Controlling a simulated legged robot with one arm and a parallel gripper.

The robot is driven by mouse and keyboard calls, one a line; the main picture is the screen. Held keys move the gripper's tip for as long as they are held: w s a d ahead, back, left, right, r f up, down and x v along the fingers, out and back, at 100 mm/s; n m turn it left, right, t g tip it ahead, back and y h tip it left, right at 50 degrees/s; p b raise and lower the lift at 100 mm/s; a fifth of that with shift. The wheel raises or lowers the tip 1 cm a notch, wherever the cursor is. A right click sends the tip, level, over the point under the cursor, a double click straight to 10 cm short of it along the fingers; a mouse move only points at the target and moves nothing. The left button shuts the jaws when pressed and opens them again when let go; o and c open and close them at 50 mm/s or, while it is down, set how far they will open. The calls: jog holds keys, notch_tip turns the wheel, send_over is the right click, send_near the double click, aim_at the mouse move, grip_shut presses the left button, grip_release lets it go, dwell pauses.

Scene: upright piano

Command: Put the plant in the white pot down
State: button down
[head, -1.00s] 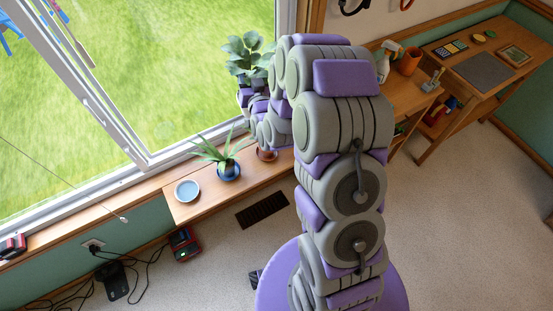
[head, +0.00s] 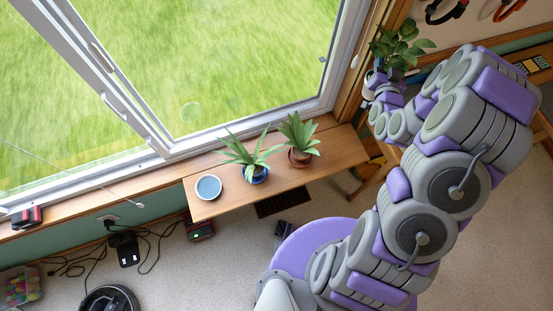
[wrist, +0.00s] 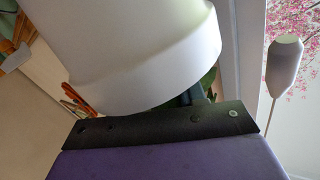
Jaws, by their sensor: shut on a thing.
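The plant (head: 402,46) shows as broad green leaves at the upper right of the head view, by the window frame's right end. Its pot is mostly hidden there behind my arm. In the wrist view the white pot (wrist: 145,50) fills the upper middle, large and close. My gripper (head: 378,82) is at the plant's base, shut on the pot and holding it up. In the wrist view a dark jaw edge (wrist: 160,130) lies against the pot's lower side.
The shelf's right part is clear. Tools hang on the wall at upper right.

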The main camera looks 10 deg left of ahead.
jog(key=s+d+f+n+y, duration=0.2)
jog(key=d+f+y, duration=0.15)
jog(key=f, duration=0.65)
jog(key=s+a+f+n+g+y+b, duration=0.1)
jog(key=s+a+f+n+g+y, duration=0.2)
jog(key=s+f, duration=0.65)
jog(key=s+a+f+n+g+y, duration=0.25)
jog(key=s+f+y, duration=0.25)
jog(key=s+f, duration=0.45)
jog(key=w+f+b, duration=0.4)
jog(key=w+b, duration=0.1)
jog(key=w, duration=1)
jog(key=shift+w+a, duration=0.15)
jog(key=shift+a, duration=0.1)
jog(key=shift+f+h, duration=0.1)
jog(key=shift+h, duration=0.15)
